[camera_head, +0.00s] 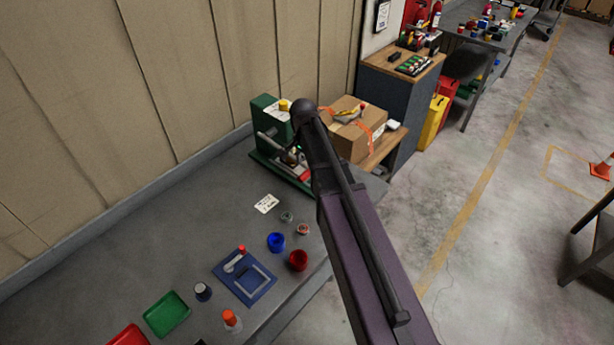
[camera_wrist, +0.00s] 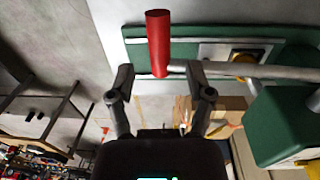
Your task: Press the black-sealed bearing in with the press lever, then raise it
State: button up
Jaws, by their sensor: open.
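The green press (camera_head: 266,112) stands at the far end of the grey workbench, partly hidden by my arm. In the wrist view, its green base (camera_wrist: 150,50) and a green block show. The press lever (camera_wrist: 230,70) is a grey bar ending in a red handle (camera_wrist: 158,40). My gripper (camera_wrist: 162,84) is open, with the red handle beyond and between its fingertips; I cannot tell whether they touch. A yellowish round part (camera_wrist: 244,57) sits on a pale plate under the bar. I cannot make out the black-sealed bearing.
A cardboard box (camera_head: 352,143) stands just right of the press. On the bench lie a white card (camera_head: 266,203), small rings (camera_head: 287,216), a blue cup (camera_head: 276,241), a red cup (camera_head: 298,260), a blue fixture (camera_head: 245,278) and a green tray (camera_head: 167,314).

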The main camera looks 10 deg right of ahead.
aim_at(307, 172)
jog(key=shift+d+f+b, duration=0.1)
jog(key=shift+f+b, duration=1.6)
jog(key=shift+f, duration=0.3)
jog(key=shift+s, duration=0.1)
grip_shut()
